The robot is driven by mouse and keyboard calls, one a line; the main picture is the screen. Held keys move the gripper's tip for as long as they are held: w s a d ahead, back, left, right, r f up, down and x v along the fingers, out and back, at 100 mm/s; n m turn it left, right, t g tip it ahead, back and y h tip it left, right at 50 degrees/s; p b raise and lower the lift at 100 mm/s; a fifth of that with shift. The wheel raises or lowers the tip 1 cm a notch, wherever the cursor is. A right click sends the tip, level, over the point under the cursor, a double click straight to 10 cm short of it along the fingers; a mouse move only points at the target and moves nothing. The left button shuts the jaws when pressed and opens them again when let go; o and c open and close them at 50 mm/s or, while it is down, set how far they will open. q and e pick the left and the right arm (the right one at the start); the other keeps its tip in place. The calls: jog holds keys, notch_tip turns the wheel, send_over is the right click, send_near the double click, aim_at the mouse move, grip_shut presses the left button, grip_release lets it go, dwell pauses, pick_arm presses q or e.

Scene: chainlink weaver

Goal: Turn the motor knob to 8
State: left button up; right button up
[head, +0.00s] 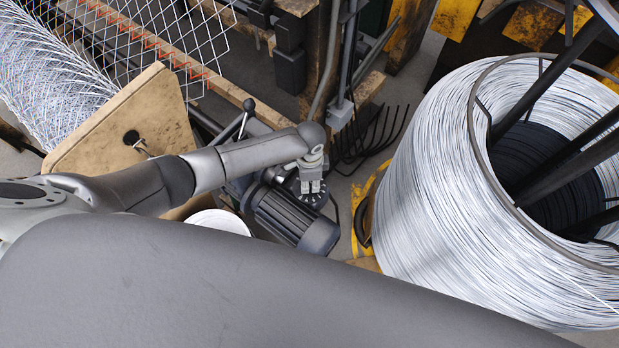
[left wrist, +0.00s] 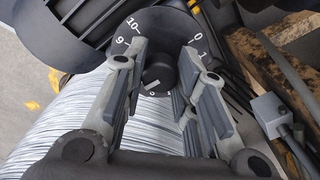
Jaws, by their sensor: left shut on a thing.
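The motor knob (left wrist: 160,73) is a dark round knob at the middle of a black dial plate (left wrist: 150,22) in the left wrist view. White numbers 9, 10, 0 and 1 show around the plate; the others are hidden behind the fingers. A small pale mark shows on the knob's lower side; I cannot tell which number it faces. My left gripper (left wrist: 161,82) has its fingers on either side of the knob and is shut on it. In the head view, the left gripper (head: 311,186) points down at the dial on the dark ribbed motor (head: 293,214).
A large coil of shiny wire (head: 430,190) stands close on the right. A wooden board (head: 150,115) and a roll of wire mesh (head: 50,80) are at the left. A white bucket (head: 219,221) is beside the motor. Dark prongs (head: 370,138) stand behind.

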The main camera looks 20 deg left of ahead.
pick_arm(q)
jog(key=m, duration=0.6)
jog(key=shift+m, duration=0.3)
dwell(0.5)
jog(key=o, duration=1)
jog(key=shift+o, duration=0.2)
notch_tip(320, 180, up, 12)
